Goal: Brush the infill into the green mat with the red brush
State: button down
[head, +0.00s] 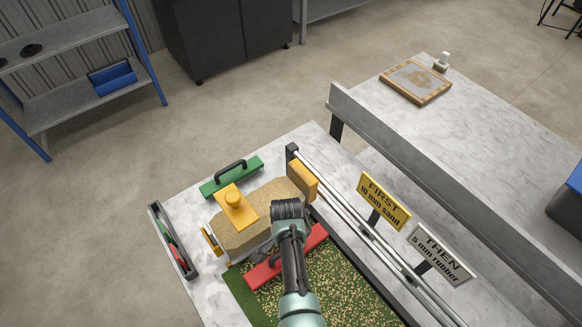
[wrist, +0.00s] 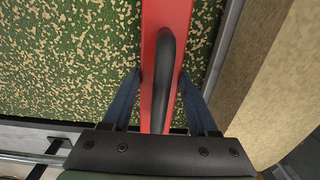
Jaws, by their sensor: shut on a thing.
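The red brush (head: 262,274) lies across the green mat (head: 350,287), near the mat's far edge; my arm hides part of it. In the wrist view the brush (wrist: 168,15) runs up the middle, with its black handle (wrist: 165,70) facing me. My gripper (wrist: 160,77) is shut on the brush, one blue finger on each side of the handle. The brush's bristles are hidden. The mat also shows in the wrist view (wrist: 70,60), with pale tan infill (wrist: 95,50) scattered unevenly in patches and green showing between.
Beyond the brush is a tan block-like thing (head: 262,208) with a yellow knobbed piece (head: 235,203) on it. A green tool (head: 232,176) lies behind. Metal rails (head: 350,220) and two signs, yellow (head: 383,202) and grey (head: 440,255), stand right. A dark tray (head: 170,240) is at left.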

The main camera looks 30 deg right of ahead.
jog(key=shift+s+r+p, duration=0.15)
jog(key=shift+s+p, duration=0.35)
jog(key=shift+p, duration=0.15)
jog(key=s+p, duration=0.2)
jog(key=s, duration=0.1)
jog(key=shift+s+d+p, duration=0.15)
jog(key=shift+s+p, duration=0.1)
jog(key=shift+p, duration=0.05)
jog(key=shift+s+d+p, duration=0.1)
jog(key=shift+s+p, duration=0.4)
jog(key=shift+s, duration=0.45)
jog(key=shift+f, duration=0.2)
jog(key=shift+w, duration=0.1)
jog(key=w+b, duration=0.2)
jog(key=w, duration=0.1)
jog(key=shift+f, duration=0.15)
jog(key=shift+w+a+b, duration=0.25)
jog(key=shift+w+b, duration=0.95)
jog(key=shift+w, duration=0.05)
jog(key=shift+w+r, duration=0.2)
jog(key=shift+w, duration=0.2)
